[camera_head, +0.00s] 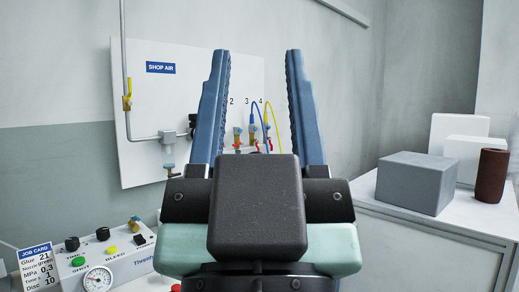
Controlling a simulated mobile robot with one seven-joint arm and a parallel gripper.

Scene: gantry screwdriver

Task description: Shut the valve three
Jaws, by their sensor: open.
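A white wall panel with a blue SHOP AIR sign (161,68) carries a row of valves. The numbers 2, 3 and 4 show between my fingers. Valve three (252,131) is a small fitting under the number 3, with a blue hose looping from it. A small red handle shows low by it; its angle is too small to read. My gripper (257,56) is open and empty. Its two blue fingers point up in the picture on either side of the valves, nearer to me than the panel. My gripper body hides what is below the valves, and the left finger hides the panel left of number 2.
Valve two (237,134) and valve four (267,130), with a yellow hose, flank valve three closely. A yellow-handled pipe valve (128,95) and a filter unit (168,147) are at left. A control box (105,252) stands lower left. Boxes (415,181) and a brown cylinder (491,176) sit at right.

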